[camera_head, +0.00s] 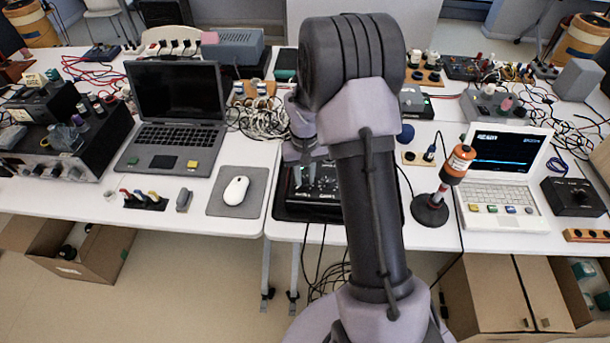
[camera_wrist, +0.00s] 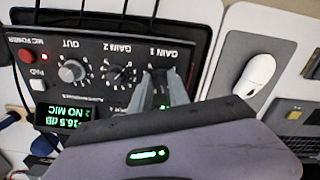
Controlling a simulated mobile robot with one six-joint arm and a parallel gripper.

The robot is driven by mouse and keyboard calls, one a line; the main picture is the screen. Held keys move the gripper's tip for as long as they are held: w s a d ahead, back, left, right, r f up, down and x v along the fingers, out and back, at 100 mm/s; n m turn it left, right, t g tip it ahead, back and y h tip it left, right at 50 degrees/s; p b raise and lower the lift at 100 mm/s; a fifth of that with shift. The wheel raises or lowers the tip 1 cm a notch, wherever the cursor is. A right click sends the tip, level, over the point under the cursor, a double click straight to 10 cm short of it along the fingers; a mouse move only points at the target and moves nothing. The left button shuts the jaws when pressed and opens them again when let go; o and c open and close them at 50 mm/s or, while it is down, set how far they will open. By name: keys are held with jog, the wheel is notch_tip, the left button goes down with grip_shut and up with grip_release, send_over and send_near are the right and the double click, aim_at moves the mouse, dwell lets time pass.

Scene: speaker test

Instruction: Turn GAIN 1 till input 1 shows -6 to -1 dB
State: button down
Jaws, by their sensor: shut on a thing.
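The black audio interface (camera_wrist: 105,60) appears upside down in the wrist view, with the labels GAIN 1, GAIN 2 and OUT above its knobs. My gripper (camera_wrist: 162,78) is shut on the GAIN 1 knob, which its fingers mostly hide. The GAIN 2 knob (camera_wrist: 121,75) and the grey OUT knob (camera_wrist: 72,71) are beside it. The lit green display (camera_wrist: 62,115) seems to read -16.5 dB, with a line "2 NO MIC"; part of it is cut off by my gripper body. In the head view the interface (camera_head: 318,188) is partly behind my arm, with my gripper (camera_head: 308,172) over it.
A white mouse (camera_head: 235,190) on a grey pad (camera_head: 250,203) lies left of the interface. A microphone on a round black stand (camera_head: 430,209) and a white laptop (camera_head: 503,160) stand to the right. A dark laptop (camera_head: 175,125) is further left.

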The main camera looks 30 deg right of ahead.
aim_at(303, 179)
jog(key=m, duration=0.6)
jog(key=shift+a+m+b, duration=0.1)
jog(key=shift+m+b, duration=0.2)
jog(key=m+b, duration=0.1)
jog(key=m, duration=0.4)
jog(key=shift+w+m, duration=0.15)
jog(key=shift+m, duration=0.25)
jog(key=c, duration=1.3)
grip_release()
jog(key=shift+o, duration=0.2)
notch_tip(303, 179, up, 17)
jog(key=p, duration=0.6)
jog(key=shift+r+p, duration=0.2)
jog(key=shift+p, duration=0.1)
jog(key=shift+a, duration=0.1)
